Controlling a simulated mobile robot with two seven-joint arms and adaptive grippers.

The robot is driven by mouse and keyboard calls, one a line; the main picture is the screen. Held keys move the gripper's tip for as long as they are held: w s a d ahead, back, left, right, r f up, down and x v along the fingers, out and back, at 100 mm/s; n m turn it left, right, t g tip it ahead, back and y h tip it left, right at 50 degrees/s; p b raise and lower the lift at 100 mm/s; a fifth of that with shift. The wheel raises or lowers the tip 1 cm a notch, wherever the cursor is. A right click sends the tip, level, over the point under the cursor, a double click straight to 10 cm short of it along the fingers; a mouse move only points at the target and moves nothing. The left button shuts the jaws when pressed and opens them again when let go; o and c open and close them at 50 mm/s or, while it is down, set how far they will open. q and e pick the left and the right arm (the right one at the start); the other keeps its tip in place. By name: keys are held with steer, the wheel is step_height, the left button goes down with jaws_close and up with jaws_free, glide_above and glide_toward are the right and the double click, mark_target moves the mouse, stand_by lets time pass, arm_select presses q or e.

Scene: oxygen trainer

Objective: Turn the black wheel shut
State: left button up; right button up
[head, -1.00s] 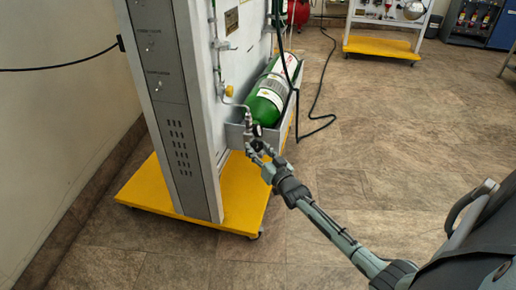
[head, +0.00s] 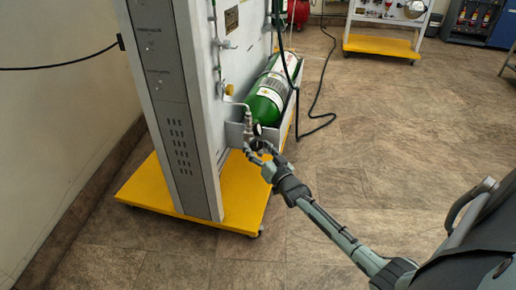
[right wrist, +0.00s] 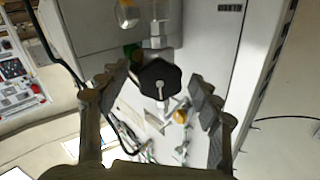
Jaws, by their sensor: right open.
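The black wheel (right wrist: 160,80) is a dark, many-sided knob with a pale metal piece at its middle, seen face-on in the right wrist view. In the head view it is a small dark spot (head: 257,129) at the valve end of the green cylinder (head: 266,100). My right gripper (head: 255,150) is open at the valve. In the right wrist view its fingers (right wrist: 160,92) stand on both sides of the wheel, the left one close to its edge and the right one with a gap. Contact cannot be told. My left gripper is not in view.
The cylinder lies in a grey holder on the trainer panel (head: 172,100), which stands on a yellow base (head: 240,190). A dark hose (head: 318,90) trails on the floor behind.

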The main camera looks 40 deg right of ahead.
steer(key=s+a, duration=0.1)
steer(key=s, duration=1.1)
steer(key=shift+a, duration=0.3)
steer(key=s+a+f+n+g+y+p, duration=0.2)
steer(key=s+a+f+n+g+p, duration=0.15)
steer(key=s+a+f+g, duration=0.55)
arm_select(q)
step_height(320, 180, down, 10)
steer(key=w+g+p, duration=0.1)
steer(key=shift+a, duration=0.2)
arm_select(e)
steer(key=s+a+f+n+g, duration=0.1)
steer(key=s+a+g, duration=0.4)
steer(key=s, duration=0.9)
steer(key=shift+s+a+f+n+g+h, duration=0.15)
steer(key=shift+s+f+n+g+h, duration=0.2)
steer(key=shift+n, duration=0.5)
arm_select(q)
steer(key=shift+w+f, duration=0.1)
arm_select(e)
steer(key=shift+w+r, duration=0.15)
